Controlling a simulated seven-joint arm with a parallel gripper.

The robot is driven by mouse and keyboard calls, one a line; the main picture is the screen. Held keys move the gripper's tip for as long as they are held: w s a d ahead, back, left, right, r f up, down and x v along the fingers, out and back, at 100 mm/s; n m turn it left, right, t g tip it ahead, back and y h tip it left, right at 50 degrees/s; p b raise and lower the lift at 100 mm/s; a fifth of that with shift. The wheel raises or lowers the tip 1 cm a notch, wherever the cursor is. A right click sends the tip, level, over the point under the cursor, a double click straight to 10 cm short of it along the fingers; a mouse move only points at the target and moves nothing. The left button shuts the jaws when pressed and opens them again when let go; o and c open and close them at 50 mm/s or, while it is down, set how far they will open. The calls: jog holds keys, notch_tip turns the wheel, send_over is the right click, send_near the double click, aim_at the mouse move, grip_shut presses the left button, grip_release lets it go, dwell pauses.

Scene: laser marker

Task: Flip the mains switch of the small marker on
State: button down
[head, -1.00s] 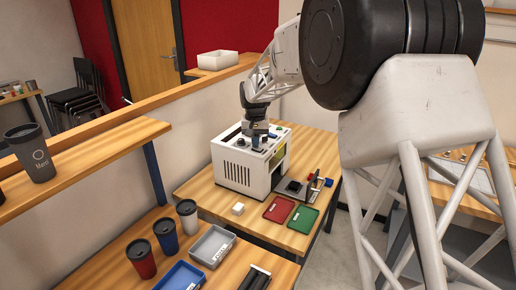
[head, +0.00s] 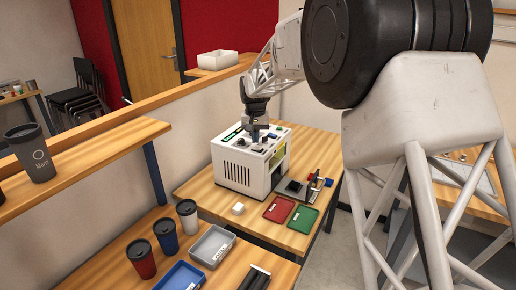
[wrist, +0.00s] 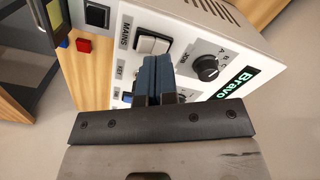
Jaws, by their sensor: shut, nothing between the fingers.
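The small marker (head: 232,170) is a white box on the wooden table, with its controls on the top panel. In the wrist view its panel shows the white MAINS rocker switch (wrist: 152,45), a black knob (wrist: 206,67) and a green display reading "Bravo" (wrist: 238,84). My gripper (wrist: 155,62) is shut and empty, its blue fingertips right beside the MAINS switch. I cannot tell whether they touch it. The fingers hide part of the panel below the switch. In the head view my gripper (head: 254,141) is low over the marker's top.
A red tray (head: 279,209) and a green tray (head: 303,219) lie in front of the marker, with a small white block (head: 238,208) to their left. A black switch (wrist: 97,15) is near the MAINS switch. Cups and bins stand on the nearer table.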

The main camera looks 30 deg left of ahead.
aim_at(257, 148)
jog(key=shift+r, duration=2.4)
jog(key=shift+d, duration=0.1)
jog(key=shift+d+r, duration=0.15)
jog(key=shift+d, duration=0.1)
jog(key=s+d+r+m, duration=0.1)
jog(key=s+d+r, duration=0.25)
jog(key=d, duration=0.95)
jog(key=s+d+r+m+t, duration=0.1)
jog(key=s+d+r, duration=0.25)
jog(key=d, duration=0.95)
jog(key=s+d+r+m, duration=0.1)
jog(key=s+d+r, duration=0.25)
jog(key=d, duration=0.95)
jog(key=s+d+f+m+t, duration=0.1)
jog(key=s+d+f+m, duration=0.1)
jog(key=s+d, duration=1.25)
jog(key=s+d+f, duration=0.3)
jog(key=s+d, duration=0.1)
jog(key=s, duration=0.4)
jog(key=s+d+f+m, duration=0.1)
jog(key=s+d+f, duration=0.3)
jog(key=s, duration=0.3)
jog(key=shift+s+d+f+t, duration=0.15)
jog(key=shift+s+d+t, duration=0.2)
jog(key=shift+d, duration=0.3)
